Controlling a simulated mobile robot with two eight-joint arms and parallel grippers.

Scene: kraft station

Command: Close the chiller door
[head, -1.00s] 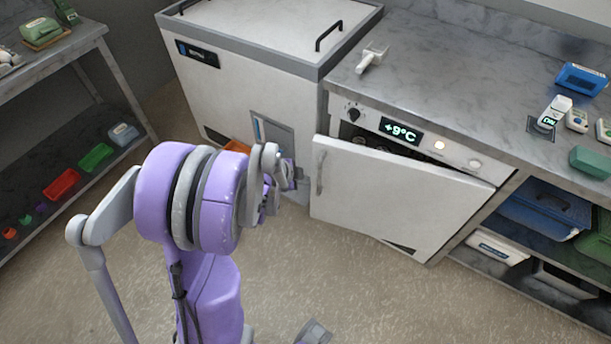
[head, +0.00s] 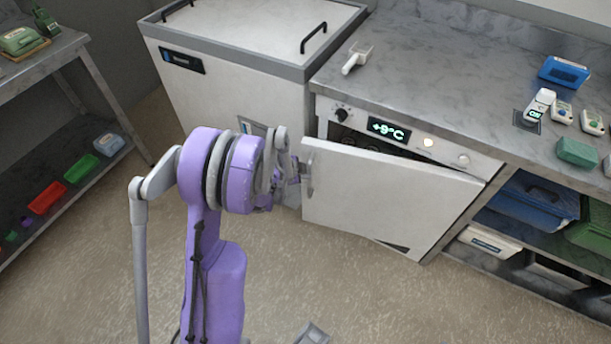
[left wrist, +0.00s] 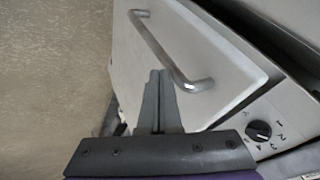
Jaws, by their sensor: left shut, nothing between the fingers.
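The chiller door (head: 390,195) is a white panel under the counter, standing ajar. Its left edge is out from the chiller body, with a dark gap along the top. Its metal handle (head: 310,178) is near the left edge. My left gripper (head: 298,172) is at the door's handle side, partly hidden by my wrist. In the left wrist view, its fingers (left wrist: 160,75) are shut and empty, pointing at the door face (left wrist: 205,50) close beside the handle (left wrist: 165,50). I cannot tell whether they touch it.
A white chest unit (head: 220,95) stands left of the chiller. The counter (head: 440,75) holds a white scoop (head: 356,57), a blue box (head: 564,72) and small devices. A shelf rack (head: 70,120) is at far left.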

